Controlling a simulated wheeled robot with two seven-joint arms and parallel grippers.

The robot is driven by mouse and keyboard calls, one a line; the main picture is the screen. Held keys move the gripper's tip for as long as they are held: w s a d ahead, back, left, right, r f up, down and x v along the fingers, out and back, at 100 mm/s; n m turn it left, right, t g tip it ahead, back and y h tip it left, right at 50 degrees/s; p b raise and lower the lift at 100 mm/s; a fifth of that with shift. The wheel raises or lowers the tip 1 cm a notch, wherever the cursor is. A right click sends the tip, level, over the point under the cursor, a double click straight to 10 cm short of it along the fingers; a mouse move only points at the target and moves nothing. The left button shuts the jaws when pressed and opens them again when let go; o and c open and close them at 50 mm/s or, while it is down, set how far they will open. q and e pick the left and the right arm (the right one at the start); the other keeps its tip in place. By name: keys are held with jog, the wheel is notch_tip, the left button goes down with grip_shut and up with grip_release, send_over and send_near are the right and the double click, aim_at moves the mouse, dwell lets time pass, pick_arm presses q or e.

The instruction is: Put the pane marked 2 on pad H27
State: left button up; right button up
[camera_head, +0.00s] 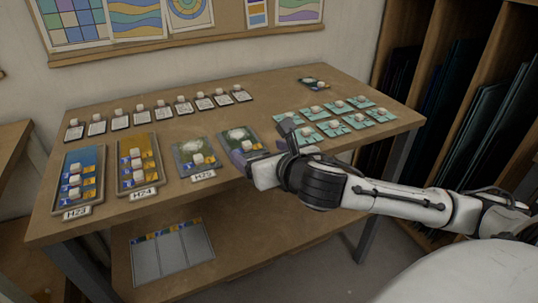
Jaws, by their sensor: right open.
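Several teal panes (333,127) with pale knobs lie in rows on the right of the table; their marks are too small to read, so I cannot tell which is marked 2. Four pads lie along the front left: H23 (60,190), H24 (123,150), H25 (183,150) and a fourth picture pad (226,134). The fourth pad's label is hidden behind my right arm, and I read no H27 label. My right gripper (268,146) is open over the table between the fourth pad and the teal panes. My left gripper is not in view.
A row of pale cards (97,126) with knobs lines the table's back left. A grey panel (172,252) lies on the lower shelf. A rack of glass sheets (473,128) stands at right. The table's middle is clear.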

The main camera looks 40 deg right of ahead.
jog(key=v, duration=0.5)
jog(key=s+a+f+m+g+y, duration=0.2)
jog(key=a+f+m, duration=0.2)
jog(key=f+m, duration=0.45)
jog(key=s+a+f+m+g+y, duration=0.15)
jog(key=a+f+m, duration=0.3)
jog(key=f, duration=0.65)
jog(key=s+a+f+m+y, duration=0.1)
jog(key=s+a+f+m, duration=0.3)
jog(key=s+f+m, duration=0.3)
jog(key=s+a+f+m+g+y, duration=0.1)
jog(key=s+a+f+m, duration=0.2)
jog(key=s+f+m, duration=0.4)
jog(key=f+m, duration=0.2)
jog(key=m, duration=0.2)
jog(key=shift+a, duration=0.4)
